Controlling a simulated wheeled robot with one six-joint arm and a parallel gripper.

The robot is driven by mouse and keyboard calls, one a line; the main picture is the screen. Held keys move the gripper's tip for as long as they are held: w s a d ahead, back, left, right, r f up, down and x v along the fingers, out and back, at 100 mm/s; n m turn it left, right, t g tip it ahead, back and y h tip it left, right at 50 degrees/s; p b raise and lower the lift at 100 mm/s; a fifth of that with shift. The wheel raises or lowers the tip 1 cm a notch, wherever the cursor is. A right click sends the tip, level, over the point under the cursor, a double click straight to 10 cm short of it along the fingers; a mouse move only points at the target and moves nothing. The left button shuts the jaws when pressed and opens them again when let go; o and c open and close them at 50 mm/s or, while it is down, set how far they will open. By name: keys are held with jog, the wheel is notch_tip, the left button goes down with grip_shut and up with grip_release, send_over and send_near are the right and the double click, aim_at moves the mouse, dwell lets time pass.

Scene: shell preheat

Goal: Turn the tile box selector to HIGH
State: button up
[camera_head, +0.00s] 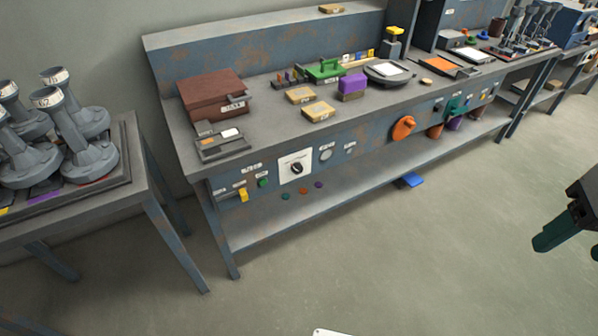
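A selector with a black round knob (296,169) sits on a white plate (285,174) on the front panel of the long bench. The plate's markings and the knob's setting are too small to read. A brown-red box (211,90) with a small label stands on the bench top at the left, above that panel. The label is not clearly legible. My gripper (552,234) shows at the right edge, with green finger parts, over the open floor. It is far from the selector and touches nothing in view. Its opening cannot be made out.
The bench top (260,127) holds small boxes, trays and tools. An orange knob (403,128) and a yellow switch (243,194) are also on the front panel. A side table (135,190) with grey numbered pieces stands left. The floor (400,260) before the bench is mostly clear.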

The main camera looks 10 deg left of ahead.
jog(key=n+t+y, duration=1.1)
jog(key=n+t, duration=0.2)
jog(key=n, duration=0.5)
send_near(298, 171)
jog(key=w, duration=0.1)
jog(key=x, duration=0.7)
jog(key=shift+w+a+f, duration=0.1)
jog(key=shift+w+a, duration=0.05)
jog(key=shift+a, duration=0.25)
